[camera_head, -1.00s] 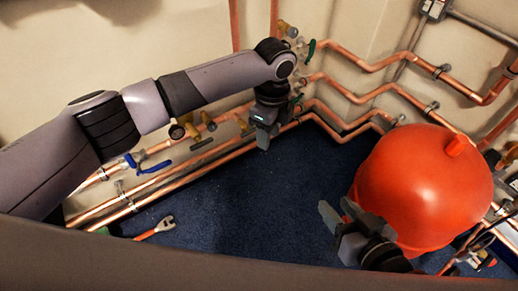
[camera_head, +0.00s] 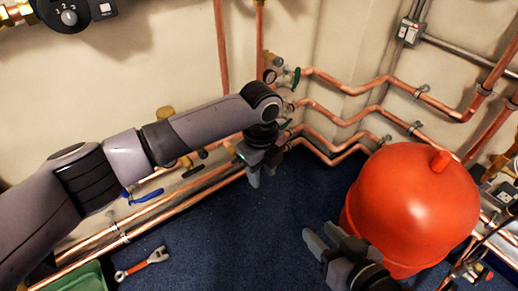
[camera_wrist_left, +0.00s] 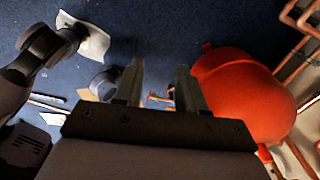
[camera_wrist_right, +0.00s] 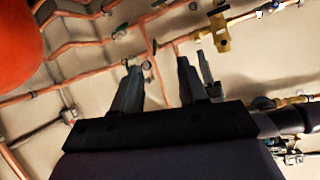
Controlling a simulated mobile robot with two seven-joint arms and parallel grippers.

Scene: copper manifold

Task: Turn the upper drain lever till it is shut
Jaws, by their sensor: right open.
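Two green levers sit on the copper pipes by the wall corner in the head view. The upper green lever (camera_head: 296,77) stands roughly upright beside a pipe end. The lower one (camera_head: 285,124) is just above my left gripper and partly hidden by it. My left gripper (camera_head: 260,174) points down, open and empty, below and left of the upper lever. It touches no lever that I can see. Its spread fingers also show in the left wrist view (camera_wrist_left: 158,88). My right gripper (camera_head: 322,240) is open and empty, low beside the red vessel; its fingers show in the right wrist view (camera_wrist_right: 162,78).
The red vessel (camera_head: 415,205) stands at the right, close to my right gripper. A blue lever (camera_head: 142,195) and copper pipes run along the left wall behind my left arm. A wrench (camera_head: 142,264) and green box (camera_head: 82,278) are on the floor. The middle blue floor is clear.

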